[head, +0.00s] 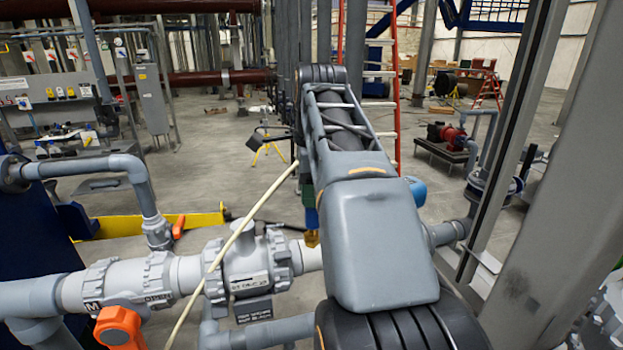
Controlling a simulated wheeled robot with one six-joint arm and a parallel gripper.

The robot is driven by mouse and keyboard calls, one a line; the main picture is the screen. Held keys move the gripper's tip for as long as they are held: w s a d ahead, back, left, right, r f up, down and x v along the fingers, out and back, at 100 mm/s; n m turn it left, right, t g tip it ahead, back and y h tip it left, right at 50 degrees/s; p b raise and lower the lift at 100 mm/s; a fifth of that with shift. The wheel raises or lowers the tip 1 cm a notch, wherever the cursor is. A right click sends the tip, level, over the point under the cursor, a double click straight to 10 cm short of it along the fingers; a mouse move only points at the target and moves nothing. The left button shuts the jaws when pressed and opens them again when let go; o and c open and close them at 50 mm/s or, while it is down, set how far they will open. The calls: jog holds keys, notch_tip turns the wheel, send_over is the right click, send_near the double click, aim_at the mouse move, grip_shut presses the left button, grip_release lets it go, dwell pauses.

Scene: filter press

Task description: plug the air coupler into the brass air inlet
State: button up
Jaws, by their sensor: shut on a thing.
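My gripper (307,190) is mostly hidden behind my own arm; only a narrow dark green strip shows at its left edge. It is shut on the air coupler, whose blue part (311,216) shows just below. A thin cream hose (238,235) rises from the lower left to this spot. A small brass piece (312,239) shows directly under the blue part, above the grey pipe. I cannot tell whether this brass is the air inlet or the coupler's own end, nor whether the two touch.
A grey pipe with a labelled valve body (245,268) and an orange handle (120,328) crosses the foreground. A steel column (570,180) stands close on the right. A yellow barrier (150,226) lies behind the pipe. Open concrete floor (215,160) is beyond.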

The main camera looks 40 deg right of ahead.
jog(key=shift+f, duration=0.6)
jog(key=shift+w+a, duration=0.1)
dwell(0.6)
jog(key=shift+f+b, duration=0.5)
jog(key=shift+f, duration=0.15)
dwell(1.4)
jog(key=o, duration=1.1)
jog(key=shift+c, duration=0.2)
jog(key=shift+s+r+p, duration=0.2)
jog(key=shift+r, duration=1.7)
jog(key=shift+s+r+p, duration=0.15)
jog(key=shift+r+p, duration=0.05)
jog(key=shift+r, duration=1.65)
